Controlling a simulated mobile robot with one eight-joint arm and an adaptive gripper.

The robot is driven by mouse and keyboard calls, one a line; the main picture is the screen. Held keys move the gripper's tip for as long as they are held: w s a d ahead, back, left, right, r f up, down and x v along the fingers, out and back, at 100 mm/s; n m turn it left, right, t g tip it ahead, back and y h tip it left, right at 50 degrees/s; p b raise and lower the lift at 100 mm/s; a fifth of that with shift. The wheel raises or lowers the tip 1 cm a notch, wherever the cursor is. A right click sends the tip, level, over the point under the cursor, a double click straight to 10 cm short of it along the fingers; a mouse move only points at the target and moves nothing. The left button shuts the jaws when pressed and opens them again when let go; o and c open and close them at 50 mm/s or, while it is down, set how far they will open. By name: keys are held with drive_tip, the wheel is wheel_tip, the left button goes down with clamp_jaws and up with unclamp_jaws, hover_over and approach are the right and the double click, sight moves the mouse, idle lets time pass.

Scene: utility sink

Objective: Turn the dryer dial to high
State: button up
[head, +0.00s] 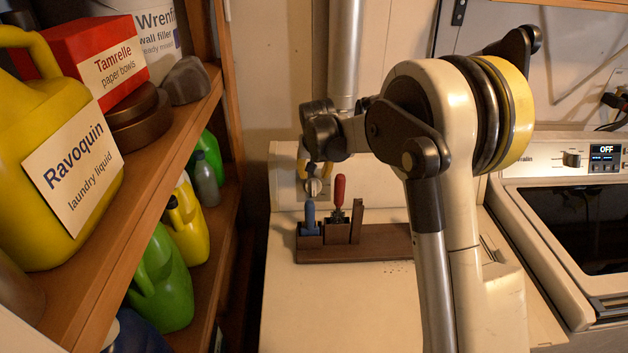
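A small round light dial (313,187) sits on the upright back panel of the white machine in the middle. No readable marking shows on it, so its setting cannot be told. My gripper (315,172) is at this panel, reaching down from my arm's dark wrist. Its two yellowish fingers are apart, at the upper left and upper right of the dial. Whether they touch or grip it cannot be told. A second machine at the right has a knob (573,158) beside a small display (604,153) reading "OFF". Which machine is the dryer is not labelled legibly.
A dark wooden rack (392,242) with blue-handled (309,215) and red-handled (339,190) tools stands on the middle machine, below the panel. Shelves (150,215) with bottles and boxes fill the left. My arm hides part of the panel's right side.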

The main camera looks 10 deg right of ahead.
drive_tip(key=v, duration=0.6)
drive_tip(key=shift+r, duration=0.2)
drive_tip(key=shift+s, duration=0.2)
